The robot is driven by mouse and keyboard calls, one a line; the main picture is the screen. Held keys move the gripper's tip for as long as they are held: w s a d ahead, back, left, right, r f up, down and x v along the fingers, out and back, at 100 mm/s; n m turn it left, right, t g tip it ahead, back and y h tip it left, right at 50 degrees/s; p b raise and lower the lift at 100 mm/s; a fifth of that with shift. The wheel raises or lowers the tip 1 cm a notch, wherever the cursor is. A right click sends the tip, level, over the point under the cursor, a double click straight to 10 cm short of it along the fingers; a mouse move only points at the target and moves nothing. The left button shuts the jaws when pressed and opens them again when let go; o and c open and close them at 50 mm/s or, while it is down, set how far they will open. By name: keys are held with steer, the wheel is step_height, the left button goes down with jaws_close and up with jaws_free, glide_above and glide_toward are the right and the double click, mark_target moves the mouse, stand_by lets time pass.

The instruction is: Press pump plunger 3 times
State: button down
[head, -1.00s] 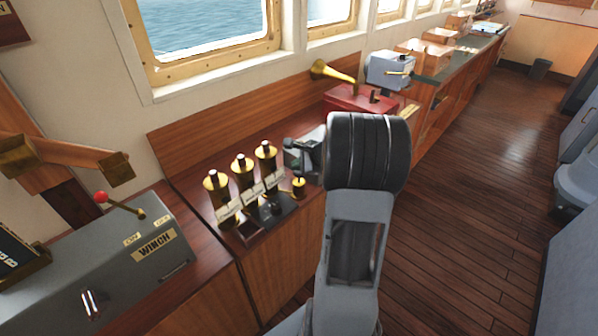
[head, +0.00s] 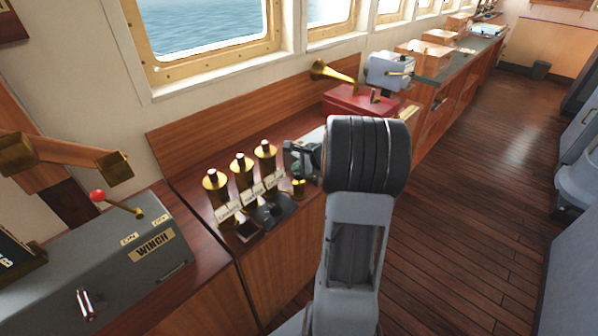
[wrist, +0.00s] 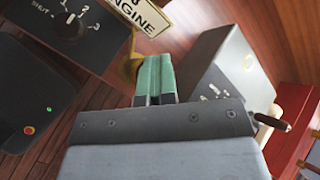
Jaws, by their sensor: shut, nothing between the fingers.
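The pump plunger appears to be the small brass piece (head: 298,188) at the right end of the black dial panel. It is partly covered by my gripper (head: 290,172), which is low over it. In the wrist view, the green fingertips (wrist: 154,58) are shut together with nothing between them. Brass (wrist: 127,68) shows just left of and behind the fingertips; most of it is hidden. I cannot tell whether the fingers touch it or how far down the plunger is.
Brass cylinders (head: 241,166) with labels stand left of my gripper. The black dial panel (head: 271,212) is in front of them. A red box (head: 352,101) with a brass horn (head: 332,73) sits behind. The winch box (head: 120,262) is at lower left.

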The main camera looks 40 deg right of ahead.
mark_target(298, 175)
steer(key=shift+f+b, duration=0.55)
steer(key=shift+f, duration=0.15)
steer(key=shift+r, duration=0.2)
stand_by(0.5)
steer(key=shift+r+p, duration=1.55)
steer(key=shift+r, duration=0.3)
step_height(298, 175, up, 5)
steer(key=p, duration=0.4)
stand_by(1.8)
